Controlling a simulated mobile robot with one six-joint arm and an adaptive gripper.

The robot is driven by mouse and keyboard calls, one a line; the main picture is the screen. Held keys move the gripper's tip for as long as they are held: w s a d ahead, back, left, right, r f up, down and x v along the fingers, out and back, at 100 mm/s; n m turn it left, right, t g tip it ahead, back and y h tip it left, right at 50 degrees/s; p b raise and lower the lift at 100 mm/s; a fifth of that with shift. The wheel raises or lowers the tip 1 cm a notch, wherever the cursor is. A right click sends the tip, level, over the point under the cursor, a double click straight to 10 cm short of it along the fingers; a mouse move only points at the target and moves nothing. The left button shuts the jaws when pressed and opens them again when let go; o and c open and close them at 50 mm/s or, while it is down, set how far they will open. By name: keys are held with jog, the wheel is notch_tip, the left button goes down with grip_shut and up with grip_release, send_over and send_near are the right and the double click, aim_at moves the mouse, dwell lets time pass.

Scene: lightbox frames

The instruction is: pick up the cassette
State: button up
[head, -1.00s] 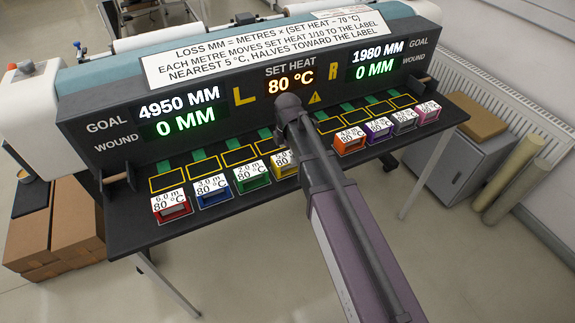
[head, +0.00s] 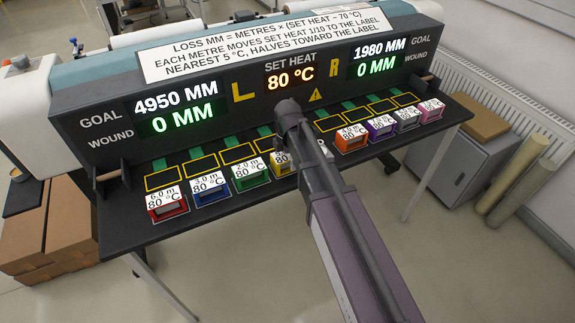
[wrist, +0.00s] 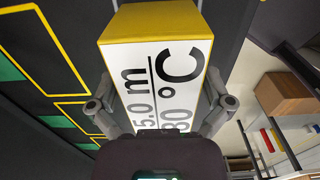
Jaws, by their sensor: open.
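The yellow cassette (head: 281,163) sits on the dark shelf in the front row, partly hidden by my arm in the head view. In the wrist view the yellow cassette (wrist: 150,22) is close, with a white label reading 5.0 m and 80 °C. My gripper (wrist: 160,104) is open, with one finger on each side of the cassette. I cannot tell whether the fingers touch it. In the head view my arm hides the fingers.
Red (head: 167,208), blue (head: 211,195) and green (head: 252,178) cassettes stand to the left; orange (head: 351,142), purple (head: 381,131), grey (head: 407,121) and pink (head: 431,113) ones to the right. Yellow-outlined empty slots lie behind. The display panel (head: 215,115) rises at the back.

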jog(key=shift+f, duration=0.5)
jog(key=c, duration=1.1)
jog(key=shift+r, duration=0.2)
notch_tip(320, 180, up, 3)
jog(key=p, duration=0.2)
jog(key=shift+f+p, duration=0.1)
jog(key=shift+p, duration=0.2)
jog(key=s+d+r+p, duration=0.1)
jog(key=s+d, duration=0.1)
jog(key=s, duration=0.5)
jog(key=s+d+r+p, duration=0.1)
jog(key=s+d, duration=0.2)
jog(key=s, duration=0.5)
jog(key=shift+s, duration=0.1)
